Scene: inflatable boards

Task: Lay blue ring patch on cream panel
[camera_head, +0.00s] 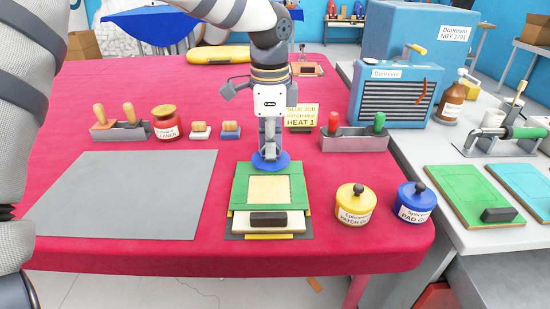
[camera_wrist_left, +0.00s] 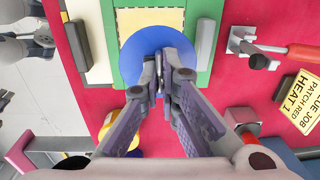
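The blue ring patch (camera_head: 270,163) is a flat blue disc at the far edge of the green board (camera_head: 239,191). My left gripper (camera_head: 269,150) points straight down at it, with its fingertips close together at the disc's middle. In the left wrist view the fingers (camera_wrist_left: 162,68) pinch a small upright part at the centre of the blue disc (camera_wrist_left: 138,70). The cream panel (camera_head: 268,188) lies on the green board, just nearer than the disc, and the disc overlaps its edge in the wrist view. Whether the disc touches the board is hard to tell. My right gripper is not in view.
A dark block (camera_head: 268,219) lies at the board's near side. Yellow (camera_head: 355,204) and blue (camera_head: 415,202) lidded pots stand to the right. A card reading HEAT 1 (camera_head: 302,116) and a grey tool holder (camera_head: 353,139) stand behind. A bare grey mat (camera_head: 125,195) lies left.

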